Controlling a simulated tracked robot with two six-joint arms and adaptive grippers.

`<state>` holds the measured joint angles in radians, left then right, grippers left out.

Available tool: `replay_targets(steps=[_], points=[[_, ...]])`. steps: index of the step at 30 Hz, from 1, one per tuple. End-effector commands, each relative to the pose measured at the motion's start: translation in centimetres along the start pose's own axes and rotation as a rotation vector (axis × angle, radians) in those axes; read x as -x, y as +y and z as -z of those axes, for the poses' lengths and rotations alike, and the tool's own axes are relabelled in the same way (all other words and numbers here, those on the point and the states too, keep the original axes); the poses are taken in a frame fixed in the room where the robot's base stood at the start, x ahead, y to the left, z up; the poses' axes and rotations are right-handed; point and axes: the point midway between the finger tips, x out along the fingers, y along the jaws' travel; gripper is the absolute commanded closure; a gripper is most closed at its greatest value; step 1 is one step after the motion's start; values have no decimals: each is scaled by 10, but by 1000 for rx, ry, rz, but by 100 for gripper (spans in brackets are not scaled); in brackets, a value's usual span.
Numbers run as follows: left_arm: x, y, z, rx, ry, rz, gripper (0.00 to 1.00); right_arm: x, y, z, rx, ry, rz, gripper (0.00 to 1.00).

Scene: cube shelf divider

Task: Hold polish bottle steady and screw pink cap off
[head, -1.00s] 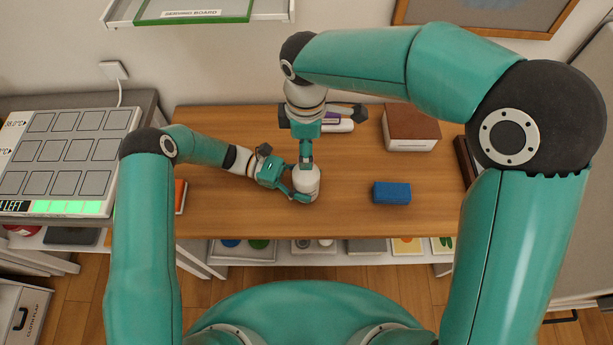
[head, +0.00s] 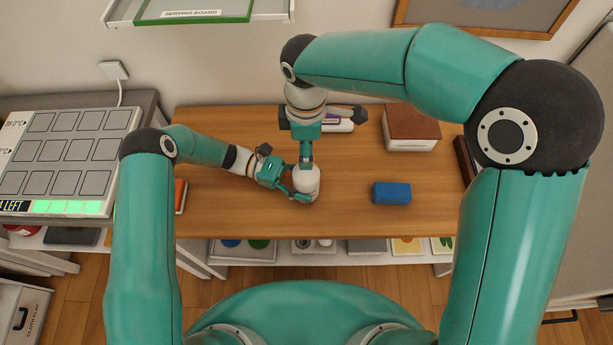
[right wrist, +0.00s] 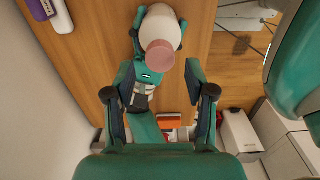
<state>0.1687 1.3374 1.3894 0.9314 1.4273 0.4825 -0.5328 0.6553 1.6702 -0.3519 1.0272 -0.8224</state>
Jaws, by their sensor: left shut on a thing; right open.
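The white polish bottle (head: 308,181) is at the middle of the wooden table, and it also shows in the right wrist view (right wrist: 163,24). The pink cap (right wrist: 157,56) sits on the bottle's top, facing the right wrist camera. In the head view my right gripper hides the cap. My left gripper (head: 304,190) is shut on the bottle's body from the left. My right gripper (head: 306,163) is over the bottle, and its open fingers (right wrist: 159,78) are spread on both sides of the cap's line, apart from it.
A blue box (head: 392,193) lies to the right of the bottle. A brown-topped box (head: 411,126) stands at the back right. A white item with purple (head: 338,124) lies behind my right gripper. An orange book (head: 180,195) is at the left edge. The table's front middle is clear.

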Motion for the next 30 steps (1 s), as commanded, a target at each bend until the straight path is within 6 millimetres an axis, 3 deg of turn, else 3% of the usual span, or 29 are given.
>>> replay_targets(steps=[18,27,30], points=[[0,0,0,0,0,0,77,-30,0,0,1,-2,1,45],[0,0,0,0,0,-1,77,-31,0,0,0,-1,0,45],[0,0,0,0,0,-1,77,-31,0,0,-75,-1,0,45]])
